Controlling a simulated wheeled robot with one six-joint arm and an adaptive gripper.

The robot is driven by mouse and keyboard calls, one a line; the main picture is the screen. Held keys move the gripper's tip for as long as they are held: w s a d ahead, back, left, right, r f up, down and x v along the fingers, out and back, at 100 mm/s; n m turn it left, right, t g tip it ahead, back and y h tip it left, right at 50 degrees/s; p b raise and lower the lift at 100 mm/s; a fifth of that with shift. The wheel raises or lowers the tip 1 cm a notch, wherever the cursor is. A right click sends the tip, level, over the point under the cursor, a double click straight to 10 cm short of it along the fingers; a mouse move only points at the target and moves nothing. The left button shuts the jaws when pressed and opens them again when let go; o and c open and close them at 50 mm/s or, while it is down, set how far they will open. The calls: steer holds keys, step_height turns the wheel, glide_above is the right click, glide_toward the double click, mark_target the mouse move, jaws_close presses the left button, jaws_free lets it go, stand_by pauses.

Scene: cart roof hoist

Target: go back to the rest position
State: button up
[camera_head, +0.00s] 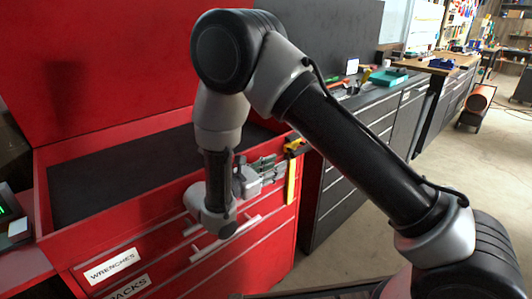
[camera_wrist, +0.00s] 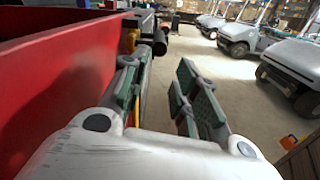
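My gripper (camera_head: 264,170) is in front of the red tool chest (camera_head: 150,140), by the right end of its drawers, pointing to the right. In the wrist view its two fingers with green pads stand apart, with only grey floor showing between them, so my gripper (camera_wrist: 160,80) is open and empty. The red side of the chest (camera_wrist: 60,85) runs close along the left of the wrist view. My arm is folded over the chest front in the head view.
A yellow tool (camera_head: 291,172) hangs at the chest's right corner, close beyond my fingertips. Drawer labels include WRENCHES (camera_head: 110,265). Grey cabinets (camera_head: 345,165) stand behind. An orange cylinder heater (camera_head: 480,97) stands on the floor. White carts (camera_wrist: 290,70) are parked at right; open floor lies between.

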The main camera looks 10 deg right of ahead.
steer(key=s+d+m+g+y, duration=0.3)
steer(key=s+d+m+g, duration=0.5)
steer(key=s+d+g, duration=0.35)
steer(key=s+d+r+m+t+y, duration=0.2)
steer(key=s+d+r+m+y, duration=0.3)
steer(key=s+d+r+m, duration=0.2)
steer(key=s+d+r+m+t+y, duration=0.3)
steer(key=s+d+r+m+y, duration=0.3)
steer(key=r, duration=0.6)
steer(key=shift+s+d+r+m, duration=0.2)
steer(key=shift+s+d+m, duration=0.4)
steer(key=shift+d+m, duration=0.35)
steer(key=shift+a, duration=0.1)
